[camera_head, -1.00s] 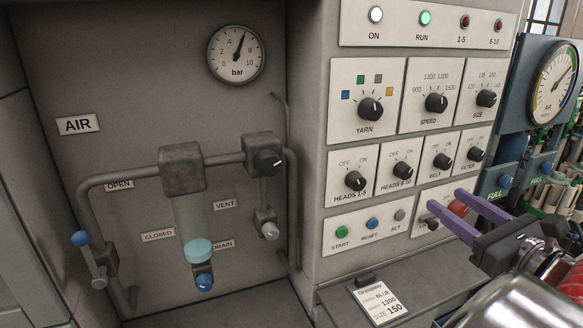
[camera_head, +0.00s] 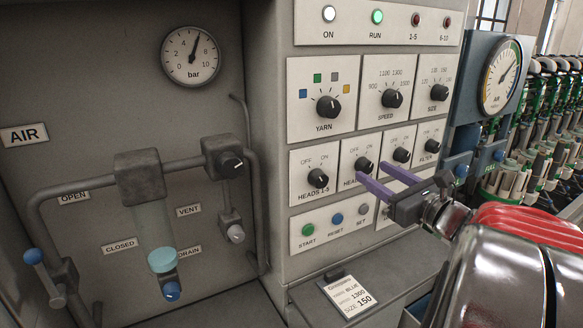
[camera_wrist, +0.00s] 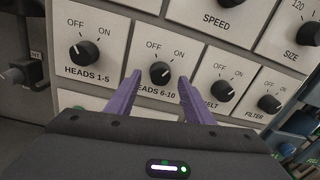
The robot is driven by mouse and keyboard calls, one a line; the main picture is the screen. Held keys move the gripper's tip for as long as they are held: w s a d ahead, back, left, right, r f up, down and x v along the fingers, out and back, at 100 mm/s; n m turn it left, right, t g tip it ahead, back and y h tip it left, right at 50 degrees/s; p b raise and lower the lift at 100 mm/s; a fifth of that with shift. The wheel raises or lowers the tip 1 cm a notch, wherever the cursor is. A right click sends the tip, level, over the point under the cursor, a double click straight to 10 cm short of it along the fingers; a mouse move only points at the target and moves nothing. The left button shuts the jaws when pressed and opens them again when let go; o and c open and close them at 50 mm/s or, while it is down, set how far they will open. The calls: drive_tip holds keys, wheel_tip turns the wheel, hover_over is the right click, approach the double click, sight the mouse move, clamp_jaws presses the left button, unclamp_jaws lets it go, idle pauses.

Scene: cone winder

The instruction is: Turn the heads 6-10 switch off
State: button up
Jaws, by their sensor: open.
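The heads 6-10 switch (camera_head: 363,166) is a black round knob on a white plate, with OFF at upper left and ON at upper right. Its pale pointer mark appears to lean toward ON. In the wrist view the knob (camera_wrist: 160,72) sits just beyond and between the two purple fingertips. My gripper (camera_head: 372,173) is open and empty in front of the plate, its fingers either side of the knob's line. The fingers hide part of the HEADS 6-10 label in the head view. Contact with the knob does not show.
The heads 1-5 knob (camera_head: 318,178) is to the left, and the belt knob (camera_head: 401,155) and filter knob (camera_head: 433,145) to the right. Start, reset and set buttons (camera_head: 336,219) lie below. A card (camera_head: 347,296) rests on the ledge. The run lamp (camera_head: 377,16) glows green.

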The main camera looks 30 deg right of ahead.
sight(365, 166)
drive_tip(key=shift+w, duration=1.4)
drive_tip(key=shift+c, duration=0.5)
